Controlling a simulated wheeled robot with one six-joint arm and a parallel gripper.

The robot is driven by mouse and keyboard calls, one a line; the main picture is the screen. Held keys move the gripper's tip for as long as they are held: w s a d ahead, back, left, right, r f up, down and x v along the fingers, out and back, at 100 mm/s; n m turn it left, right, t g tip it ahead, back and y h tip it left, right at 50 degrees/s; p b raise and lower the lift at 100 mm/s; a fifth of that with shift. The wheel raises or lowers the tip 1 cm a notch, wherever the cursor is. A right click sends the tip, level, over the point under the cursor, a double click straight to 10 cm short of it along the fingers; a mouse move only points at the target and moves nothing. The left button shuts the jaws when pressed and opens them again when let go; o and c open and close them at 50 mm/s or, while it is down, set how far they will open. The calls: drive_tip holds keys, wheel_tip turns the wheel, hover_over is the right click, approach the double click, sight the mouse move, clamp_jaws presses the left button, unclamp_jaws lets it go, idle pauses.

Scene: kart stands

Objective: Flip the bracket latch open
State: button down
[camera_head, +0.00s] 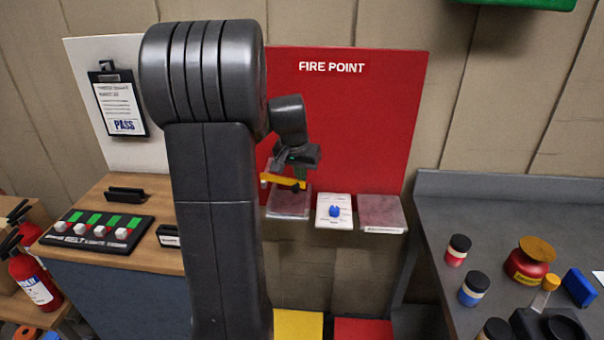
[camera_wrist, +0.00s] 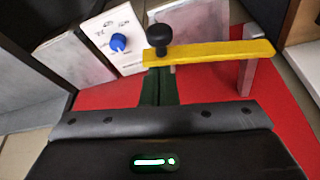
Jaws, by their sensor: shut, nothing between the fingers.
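The bracket latch is a yellow bar (camera_head: 279,180) in front of the red fire point board, and it lies across its bracket. In the wrist view the yellow bar (camera_wrist: 215,53) has a black knob (camera_wrist: 159,52) at its left end and a grey metal bracket (camera_wrist: 249,75) at its right end. My gripper (camera_head: 299,172) is at the knob end of the bar in the head view. In the wrist view my gripper (camera_wrist: 159,80) is shut and empty, its dark green fingertips close to the bar by the knob. I cannot tell whether they touch.
A white panel with a blue dial (camera_head: 334,211) and a pinkish-grey block (camera_head: 383,213) sit right of the latch. The red board (camera_head: 370,120) stands close behind. A grey bench (camera_head: 440,220) with jars is at right; a wooden counter (camera_head: 110,195) with a button box is at left.

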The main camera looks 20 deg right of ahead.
sight(290, 184)
drive_tip(key=s+a+m+b, duration=0.1)
drive_tip(key=a+m, duration=0.1)
drive_tip(key=s+a+m+g+h+b, duration=0.1)
drive_tip(key=s+a+m+b, duration=0.1)
drive_tip(key=m, duration=0.1)
drive_tip(key=shift+s+a+f+m, duration=0.1)
drive_tip(key=shift+s+m, duration=0.1)
drive_tip(key=shift+m, duration=0.1)
drive_tip(key=a+m+g, duration=0.3)
drive_tip(key=a+m, duration=0.7)
drive_tip(key=shift+w+a+g, duration=0.25)
drive_tip(key=shift+g, duration=0.15)
idle(0.3)
